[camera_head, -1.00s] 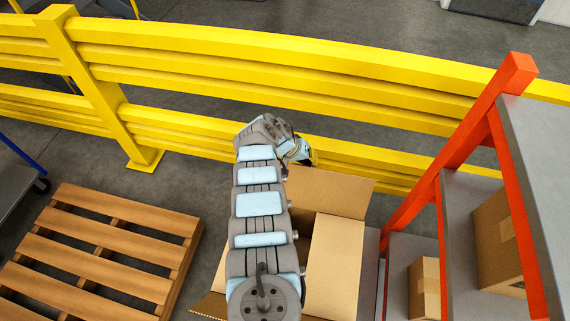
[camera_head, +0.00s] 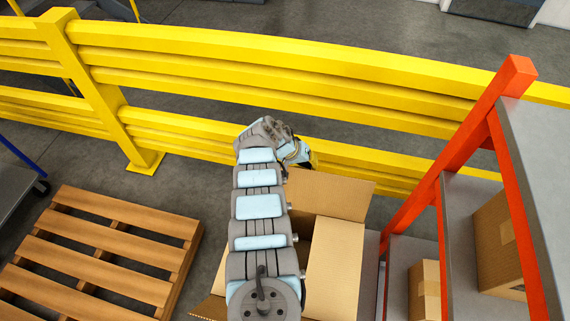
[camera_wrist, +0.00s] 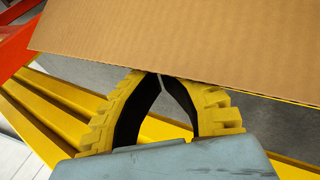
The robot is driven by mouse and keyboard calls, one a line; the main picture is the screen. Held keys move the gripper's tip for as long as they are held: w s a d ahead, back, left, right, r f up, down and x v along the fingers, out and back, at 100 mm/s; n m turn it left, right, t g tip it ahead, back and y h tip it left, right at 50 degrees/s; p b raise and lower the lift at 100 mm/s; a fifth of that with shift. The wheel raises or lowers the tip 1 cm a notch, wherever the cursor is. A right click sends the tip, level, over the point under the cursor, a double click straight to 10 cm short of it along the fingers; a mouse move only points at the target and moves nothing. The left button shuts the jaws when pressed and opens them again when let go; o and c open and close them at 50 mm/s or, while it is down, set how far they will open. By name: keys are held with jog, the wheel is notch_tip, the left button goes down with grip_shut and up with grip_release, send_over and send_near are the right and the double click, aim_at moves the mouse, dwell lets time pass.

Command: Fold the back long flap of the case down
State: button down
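The open cardboard case (camera_head: 305,255) stands below and partly behind my arm in the head view. Its back long flap (camera_head: 335,193) stands up, leaning away from the opening; its right flap (camera_head: 334,265) is folded outward, and part of another flap (camera_head: 212,306) shows at lower left. My gripper (camera_head: 312,160) is just beyond the back flap, mostly hidden by my wrist. In the wrist view, my gripper's yellow fingers (camera_wrist: 160,76) meet at their tips at the edge of a cardboard flap (camera_wrist: 180,45). Nothing shows between the fingers; contact with the flap is unclear.
A yellow guard rail (camera_head: 290,65) runs close behind the case and gripper. An orange-framed shelf (camera_head: 440,180) with cartons (camera_head: 425,288) stands close on the right. A wooden pallet (camera_head: 100,250) lies on the floor at left.

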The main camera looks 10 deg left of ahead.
aim_at(310, 171)
jog(key=shift+r+p, duration=0.1)
jog(key=shift+p, duration=0.2)
jog(key=s+p, duration=0.1)
jog(key=p, duration=0.2)
jog(key=s+r+p, duration=0.1)
jog(key=s+p, duration=0.1)
jog(key=p, duration=0.1)
jog(key=shift+s+a+p, duration=0.1)
jog(key=shift+s+p, duration=0.1)
jog(key=shift+p, duration=0.2)
jog(key=shift+s+r+p, duration=0.15)
jog(key=shift+s+p, duration=0.2)
jog(key=shift+p, duration=0.35)
jog(key=shift+s+a+r+p, duration=0.1)
jog(key=shift+s+a+p, duration=0.05)
jog(key=shift+s+p, duration=0.85)
jog(key=shift+w, duration=0.1)
